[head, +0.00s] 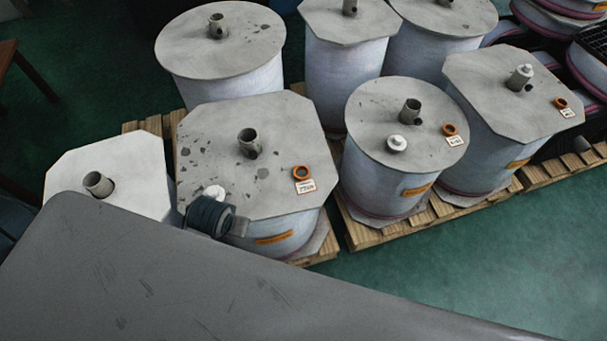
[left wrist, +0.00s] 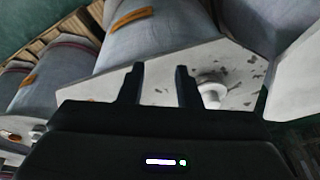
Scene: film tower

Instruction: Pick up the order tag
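Small white tags with orange rings lie on the grey end discs of upright film rolls in the head view. One order tag (head: 305,186) is on the near roll's disc (head: 205,140), by that disc's right edge. A second tag (head: 454,140) is on the middle roll and a third tag (head: 567,113) on the right roll. In the left wrist view, my left gripper (left wrist: 160,85) has its two black fingers apart with nothing held between them. A white knob (left wrist: 210,88) stands just right of the fingers. I cannot make out a tag there. My right gripper is not in view.
Film rolls stand close together on wooden pallets (head: 440,208). Upright core tubes (head: 247,142) stick up from the discs. A grey surface (head: 200,290) covers the lower left foreground and hides part of the rolls. The green floor (head: 500,255) at lower right is clear.

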